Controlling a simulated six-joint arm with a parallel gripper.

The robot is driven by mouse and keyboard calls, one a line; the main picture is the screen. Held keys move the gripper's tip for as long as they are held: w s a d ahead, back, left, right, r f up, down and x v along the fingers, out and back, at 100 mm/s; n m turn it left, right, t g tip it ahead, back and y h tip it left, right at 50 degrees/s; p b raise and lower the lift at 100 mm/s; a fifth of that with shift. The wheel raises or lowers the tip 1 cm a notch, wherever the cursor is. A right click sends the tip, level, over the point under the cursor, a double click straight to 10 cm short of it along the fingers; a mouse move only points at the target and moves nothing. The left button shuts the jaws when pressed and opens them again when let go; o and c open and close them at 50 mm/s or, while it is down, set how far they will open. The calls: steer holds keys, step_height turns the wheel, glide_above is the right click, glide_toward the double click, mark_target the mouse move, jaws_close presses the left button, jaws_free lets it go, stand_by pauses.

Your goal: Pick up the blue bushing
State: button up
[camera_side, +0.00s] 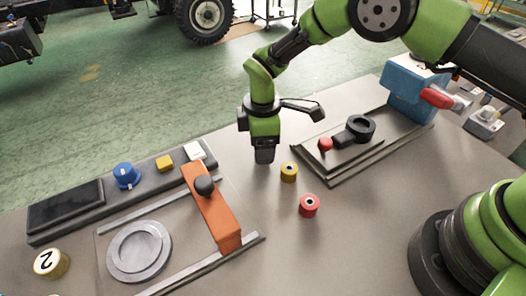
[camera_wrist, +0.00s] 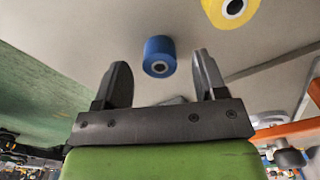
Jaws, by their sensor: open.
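The blue bushing (camera_wrist: 159,56) shows in the wrist view, a short cylinder with a dark centre hole. It stands beyond the fingertips, between the lines of the two fingers and nearer the right one. My gripper (camera_wrist: 160,72) is open with nothing between its dark fingers. In the side view my gripper (camera_side: 264,158) points down over the table, left of the yellow bushing. The blue bushing cannot be seen in the side view; my gripper seems to hide it.
A yellow bushing (camera_side: 289,172) stands close to the right of my gripper, also in the wrist view (camera_wrist: 232,10). A red bushing (camera_side: 309,206) stands nearer the front. An orange bar fixture (camera_side: 222,220) lies left, a black clamp fixture (camera_side: 352,135) right. The front middle of the table is clear.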

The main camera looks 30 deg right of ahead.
steer(key=shift+f, duration=0.55)
steer(key=c, duration=1)
steer(key=shift+r, duration=0.1)
steer(key=shift+c, duration=0.2)
